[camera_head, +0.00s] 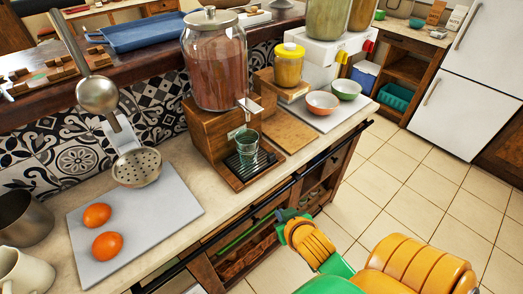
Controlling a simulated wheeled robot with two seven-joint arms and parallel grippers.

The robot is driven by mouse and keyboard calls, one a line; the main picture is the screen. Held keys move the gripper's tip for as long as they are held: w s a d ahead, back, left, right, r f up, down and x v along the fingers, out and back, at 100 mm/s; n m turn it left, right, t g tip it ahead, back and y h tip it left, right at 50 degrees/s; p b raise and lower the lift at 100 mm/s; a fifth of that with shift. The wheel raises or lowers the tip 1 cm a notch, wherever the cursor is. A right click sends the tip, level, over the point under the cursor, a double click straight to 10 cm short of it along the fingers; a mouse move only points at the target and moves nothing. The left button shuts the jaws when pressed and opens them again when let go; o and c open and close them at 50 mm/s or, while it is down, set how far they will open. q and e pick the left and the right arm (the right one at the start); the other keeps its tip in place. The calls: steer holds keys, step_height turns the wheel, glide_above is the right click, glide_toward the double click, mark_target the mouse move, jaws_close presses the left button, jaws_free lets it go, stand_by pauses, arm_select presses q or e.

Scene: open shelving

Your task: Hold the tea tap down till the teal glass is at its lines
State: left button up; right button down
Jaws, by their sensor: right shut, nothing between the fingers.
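The tea dispenser (214,75) is a large clear jar of reddish-brown tea with a metal lid, standing on a wooden stand. Its tap (248,106) sticks out at the lower front. The teal glass (247,143) stands upright under the tap on a dark drip tray (250,168). The glass looks see-through; its lines and any tea level are too small to tell. My right gripper (284,214) is shut and empty, in front of the counter's edge, below and right of the glass and apart from it. My left gripper is not in view.
A grey board (150,215) with two orange fruits lies left. A ladle (98,95) and a skimmer (137,168) hang above it. Bowls (322,102) and a yellow-lidded jar (288,70) stand right of the dispenser. A dark rail (290,188) runs along the counter front.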

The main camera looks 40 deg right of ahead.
steer(key=w+d+r+m+t+h, duration=0.1)
steer(key=w+d+r+t, duration=0.25)
steer(key=r, duration=0.25)
steer(key=w+d+r+m+t+h, duration=0.1)
steer(key=w+d+r+t+h, duration=0.2)
steer(key=r, duration=0.4)
step_height(320, 180, up, 12)
steer(key=s+a+n+t+y, duration=0.1)
steer(key=a+n+t+y, duration=0.1)
steer(key=n+t+y, duration=0.3)
steer(key=t+y, duration=0.1)
steer(key=y, duration=0.2)
steer(key=shift+s+f+t+y, duration=0.25)
steer(key=shift+s+t+y, duration=0.1)
steer(key=shift+s+y, duration=0.05)
step_height(320, 180, up, 4)
steer(key=p, duration=0.4)
glide_above(251, 106)
steer(key=s, duration=0.4)
steer(key=shift+w+d+f+b, duration=0.15)
steer(key=shift+f+b, duration=0.35)
steer(key=shift+f, duration=0.7)
steer(key=shift+s+d+f+b, duration=0.15)
steer(key=shift+f+b, duration=0.3)
steer(key=shift+f, duration=0.7)
steer(key=shift+w, duration=0.1)
